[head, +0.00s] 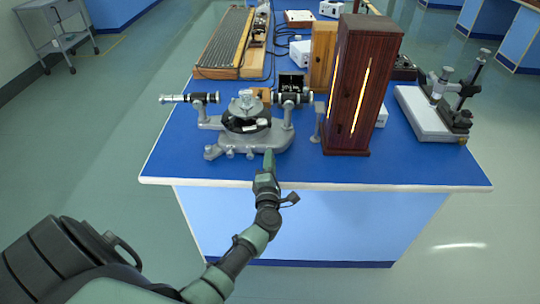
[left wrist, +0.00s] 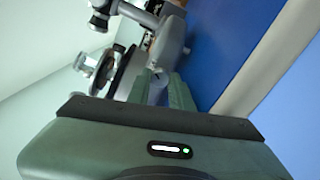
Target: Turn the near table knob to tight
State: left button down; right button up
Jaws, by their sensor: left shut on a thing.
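The spectrometer (head: 222,146) stands near the front left of the blue bench, with a round table in its middle and small grey knobs (head: 230,153) along the front of its base. My left gripper (head: 269,157) reaches in from the bench's front edge to the front right of the base. In the left wrist view its green fingers (left wrist: 163,88) are shut on a small grey knob (left wrist: 156,71) low on the instrument. The fingers hide most of this knob, and its tightness cannot be told. My right gripper is in neither view.
A tall dark wooden lamp box (head: 361,85) with a glowing slit stands right of the spectrometer. A white-based stand (head: 422,115) is farther right. A long ribbed wooden instrument (head: 222,42) lies behind. The bench's front strip (head: 400,174) is clear.

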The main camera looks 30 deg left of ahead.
pick_arm(q)
jog(key=m+p, duration=0.2)
jog(key=m, duration=0.1)
jog(key=shift+r, duration=0.1)
jog(key=m+p, duration=0.2)
jog(key=m, duration=0.1)
jog(key=shift+d+m, duration=0.1)
jog(key=shift+m, duration=0.2)
jog(key=m+p, duration=0.1)
jog(key=m, duration=0.1)
jog(key=shift+m, duration=0.3)
jog(key=shift+m+p, duration=0.7)
jog(key=shift+m, duration=0.8)
jog(key=shift+f, duration=0.2)
jog(key=c, duration=1.5)
grip_release()
jog(key=shift+c, duration=0.2)
jog(key=v, duration=0.8)
